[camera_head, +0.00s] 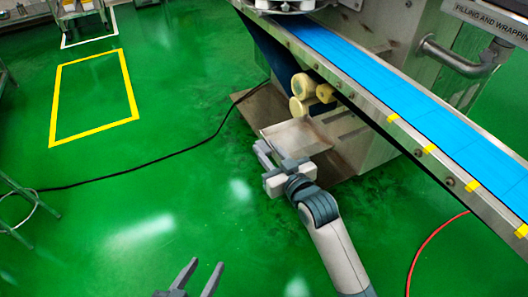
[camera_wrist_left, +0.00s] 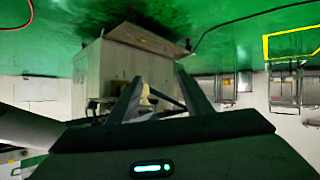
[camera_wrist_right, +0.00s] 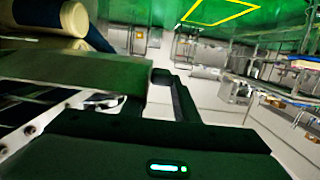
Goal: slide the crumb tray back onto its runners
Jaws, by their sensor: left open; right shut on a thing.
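The crumb tray (camera_head: 297,138) is a shallow, pale metal tray beside the machine's lower side, under the blue conveyor. My right gripper (camera_head: 272,158) is shut on its near edge and holds it out from the machine. In the right wrist view the tray (camera_wrist_right: 75,75) shows as a flat greenish surface at the left, by the gripper's fingers. The runners cannot be made out clearly; the tray and machine body hide that area. My left gripper (camera_head: 193,279) is open and empty, low over the floor at the bottom of the head view, well apart from the tray.
The blue conveyor belt (camera_head: 400,92) with its metal side rail slants above the tray's right side. Cream rollers (camera_head: 302,92) sit just behind the tray. A black cable (camera_head: 150,162) and a red hose (camera_head: 425,245) lie on the floor. The green floor at left is open.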

